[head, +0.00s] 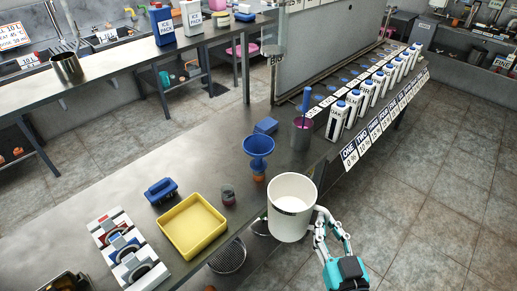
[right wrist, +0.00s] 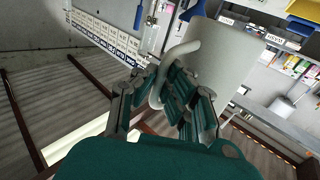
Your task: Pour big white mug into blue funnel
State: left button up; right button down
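The big white mug (head: 291,208) hangs upright in the head view, in front of the steel bench edge, and I see into its pale inside. My right gripper (head: 328,228) is at its right side, shut on the handle. In the right wrist view the fingers (right wrist: 180,105) close around the handle of the mug (right wrist: 222,65). The blue funnel (head: 258,148) stands on the bench, up and left of the mug, over a small orange-brown container (head: 259,175). A dark object (head: 68,283) at the bottom left may be my left gripper, but its fingers are unclear.
A yellow tray (head: 192,226), a blue brush-like item (head: 161,190) and a small jar (head: 228,195) stand left of the funnel. White bottles (head: 338,121) line the right.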

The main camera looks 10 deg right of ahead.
aim_at(258, 146)
jog(key=i+l+u, duration=0.2)
jog(key=l, duration=0.5)
jog(key=i+l+u, duration=0.25)
jog(key=l, duration=0.5)
jog(key=l+u, duration=0.2)
jog(key=l, duration=0.5)
